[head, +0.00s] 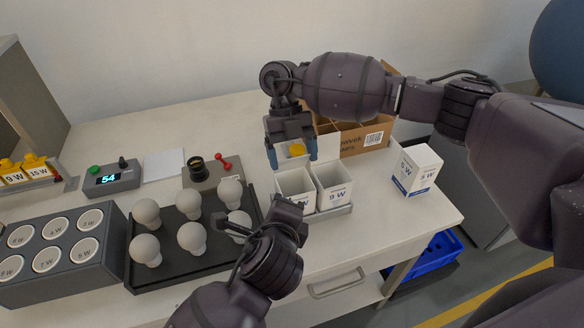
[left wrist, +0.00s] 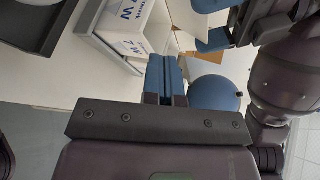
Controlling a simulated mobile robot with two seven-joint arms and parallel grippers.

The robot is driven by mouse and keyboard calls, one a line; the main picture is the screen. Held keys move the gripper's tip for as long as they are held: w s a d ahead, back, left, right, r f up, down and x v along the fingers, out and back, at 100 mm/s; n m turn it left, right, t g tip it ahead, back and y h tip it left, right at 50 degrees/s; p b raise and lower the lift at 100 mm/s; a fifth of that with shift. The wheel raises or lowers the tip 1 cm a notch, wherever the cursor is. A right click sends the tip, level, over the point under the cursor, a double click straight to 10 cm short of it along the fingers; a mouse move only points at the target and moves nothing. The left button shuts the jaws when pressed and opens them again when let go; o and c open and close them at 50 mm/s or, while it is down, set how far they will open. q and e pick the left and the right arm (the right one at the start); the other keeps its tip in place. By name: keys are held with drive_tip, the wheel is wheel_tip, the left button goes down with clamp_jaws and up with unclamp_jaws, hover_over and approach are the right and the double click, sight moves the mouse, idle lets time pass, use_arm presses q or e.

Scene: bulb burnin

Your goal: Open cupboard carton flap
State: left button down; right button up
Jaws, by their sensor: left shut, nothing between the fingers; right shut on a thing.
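Two small white cartons stand side by side in a grey tray (head: 325,212): a left carton (head: 295,186) and a right carton marked 9 W (head: 336,190). Both look open at the top, and a pale panel stands up behind the right one. I cannot tell which is the cupboard carton. My right gripper (head: 291,150) is just above and behind the left carton, shut on a pale flap with a yellow spot (head: 297,149). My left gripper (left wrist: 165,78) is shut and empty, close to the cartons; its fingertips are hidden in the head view.
A closed white carton (head: 416,170) stands at the table's right. A brown divided box (head: 360,139) is behind my right gripper. A black tray (head: 165,278) of several bulbs, a grey socket block (head: 60,252) and a display reading 54 (head: 110,180) lie left. A blue crate (head: 430,258) is below.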

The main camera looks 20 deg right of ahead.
use_arm(q)
drive_tip(key=s+d+r+m+t+y, duration=0.1)
drive_tip(key=s+d+r+m+y, duration=0.25)
drive_tip(key=m, duration=0.45)
drive_tip(key=m+y, duration=0.1)
drive_tip(key=y, duration=0.1)
approach(287, 162)
wheel_tip(287, 162, down, 5)
drive_tip(key=w, duration=0.3)
drive_tip(key=w+r, duration=0.1)
drive_tip(key=w, duration=0.1)
drive_tip(key=shift+r+t, duration=0.2)
drive_tip(key=shift+t, duration=0.2)
drive_tip(key=shift+w+r, duration=0.25)
drive_tip(key=shift+w, duration=0.25)
